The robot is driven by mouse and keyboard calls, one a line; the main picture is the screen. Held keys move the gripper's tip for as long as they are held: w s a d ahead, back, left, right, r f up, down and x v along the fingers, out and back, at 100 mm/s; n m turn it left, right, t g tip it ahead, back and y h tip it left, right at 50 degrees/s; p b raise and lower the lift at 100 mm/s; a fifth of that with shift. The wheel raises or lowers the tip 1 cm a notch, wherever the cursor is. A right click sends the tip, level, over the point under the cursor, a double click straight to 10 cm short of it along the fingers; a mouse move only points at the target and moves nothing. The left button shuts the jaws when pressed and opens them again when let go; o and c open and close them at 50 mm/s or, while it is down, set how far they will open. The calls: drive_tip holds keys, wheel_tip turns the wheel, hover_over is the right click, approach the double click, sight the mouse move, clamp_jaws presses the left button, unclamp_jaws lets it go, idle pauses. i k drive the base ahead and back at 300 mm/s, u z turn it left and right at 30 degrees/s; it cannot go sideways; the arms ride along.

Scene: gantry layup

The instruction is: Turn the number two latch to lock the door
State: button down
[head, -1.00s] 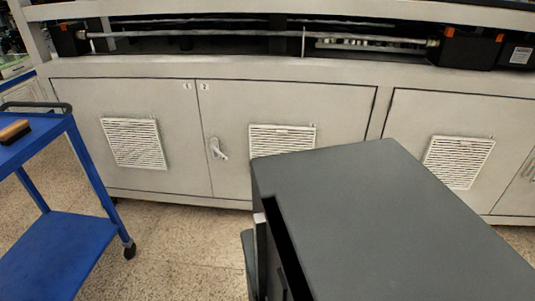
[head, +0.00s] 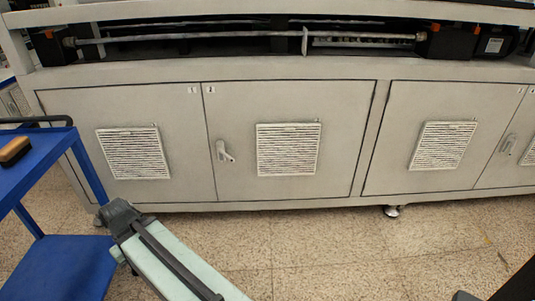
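The number two latch (head: 224,151) is a small pale handle near the left edge of the door marked 2 (head: 235,114). Its lever slants down to the right. The door lies flush with the cabinet front, beside the door marked 1 (head: 75,130). Nothing touches the latch. A pale green link of my arm with a dark grey joint shows at the bottom left, below and apart from the latch. My gripper's fingers cannot be made out in the view.
A blue cart (head: 60,160) with an orange-and-black item (head: 14,150) on its top shelf stands at the left. Speckled floor (head: 330,250) is clear before the cabinet. A levelling foot (head: 391,211) stands under it. Another latch (head: 508,143) shows at far right.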

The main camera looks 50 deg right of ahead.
sight(220, 146)
drive_tip(key=z, duration=0.35)
drive_tip(key=i, duration=1.05)
